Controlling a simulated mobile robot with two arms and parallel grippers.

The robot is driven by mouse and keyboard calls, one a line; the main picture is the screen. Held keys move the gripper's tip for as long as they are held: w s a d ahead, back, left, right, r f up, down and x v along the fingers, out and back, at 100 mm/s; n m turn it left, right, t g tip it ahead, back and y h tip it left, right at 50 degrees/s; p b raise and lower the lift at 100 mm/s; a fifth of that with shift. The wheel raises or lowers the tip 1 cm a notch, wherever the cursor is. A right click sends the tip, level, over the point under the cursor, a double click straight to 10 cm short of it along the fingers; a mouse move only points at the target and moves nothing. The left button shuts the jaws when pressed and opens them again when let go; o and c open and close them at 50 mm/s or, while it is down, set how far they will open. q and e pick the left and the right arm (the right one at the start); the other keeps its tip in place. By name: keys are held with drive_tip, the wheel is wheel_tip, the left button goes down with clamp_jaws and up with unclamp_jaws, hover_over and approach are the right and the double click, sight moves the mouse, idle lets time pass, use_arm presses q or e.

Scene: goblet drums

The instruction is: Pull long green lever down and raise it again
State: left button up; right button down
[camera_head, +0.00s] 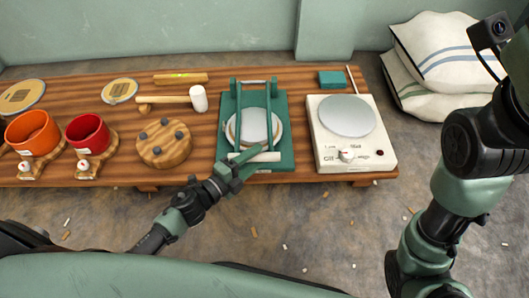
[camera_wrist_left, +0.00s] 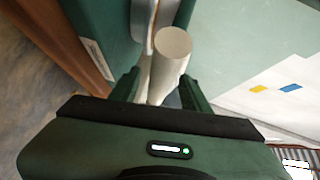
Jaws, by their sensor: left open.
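The green press (camera_head: 284,150) stands on the wooden table, with a round pale plate (camera_head: 262,122) in its middle. A pale cylindrical handle (camera_head: 262,156), which looks like the grip of the long green lever, lies across the press's front side; I cannot tell its height above the base. My left gripper (camera_head: 238,168) is at the handle's left end. In the left wrist view the handle (camera_wrist_left: 172,52) shows end-on between the open fingers (camera_wrist_left: 160,92); contact is not clear. My right arm is at the right, but its gripper is out of view.
A white hot plate (camera_head: 327,155) stands close to the right of the press. A wooden disc (camera_head: 165,144), a mallet (camera_head: 199,99), a red pot (camera_head: 87,133) and an orange pot (camera_head: 32,133) are to the left. The floor (camera_head: 300,215) before the table has small scraps.

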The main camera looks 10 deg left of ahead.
sight(263, 153)
use_arm(q)
drive_tip(key=shift+b+x, duration=0.45)
drive_tip(key=shift+x, duration=1.4)
clamp_jaws()
drive_tip(key=shift+s+f, duration=0.1)
drive_tip(key=shift+f, duration=0.05)
